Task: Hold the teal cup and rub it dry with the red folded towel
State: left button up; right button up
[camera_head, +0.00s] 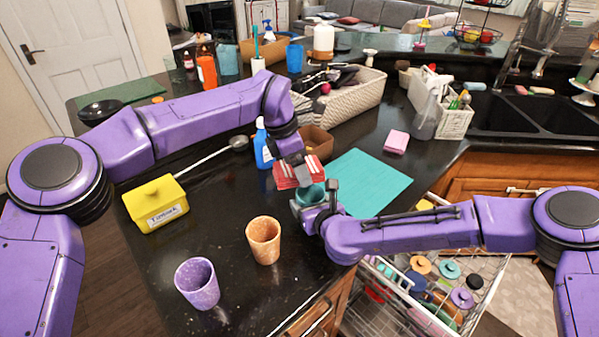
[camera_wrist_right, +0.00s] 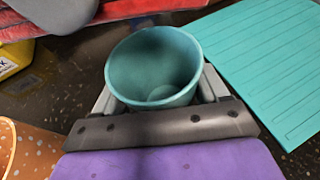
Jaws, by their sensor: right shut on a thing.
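The teal cup (camera_head: 311,195) is in my right gripper (camera_head: 315,200), upright with its mouth facing up. In the right wrist view the cup (camera_wrist_right: 152,70) stands between the two fingers, and its inside looks empty. My left gripper (camera_head: 294,168) is shut on the red folded towel (camera_head: 283,178), a red and white striped bundle just behind the cup's rim. The towel also shows at the top of the right wrist view (camera_wrist_right: 120,10). The cup hides part of the towel's lower edge, and I cannot tell whether they touch.
An orange cup (camera_head: 263,241) and a purple speckled cup (camera_head: 197,284) stand at the front of the black counter. A teal mat (camera_head: 368,183) lies to the right. A yellow box (camera_head: 156,203) is at the left.

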pick_arm(q)
jog(key=shift+r, duration=2.2)
pick_arm(e)
jog(key=o, duration=1.1)
jog(key=shift+o, duration=0.2)
jog(key=v, duration=1.1)
jog(key=shift+s, duration=0.15)
jog(key=shift+s+d+r, duration=0.1)
jog(key=shift+s+d, duration=0.05)
jog(key=shift+s, duration=0.2)
pick_arm(q)
jog(key=shift+f, duration=0.15)
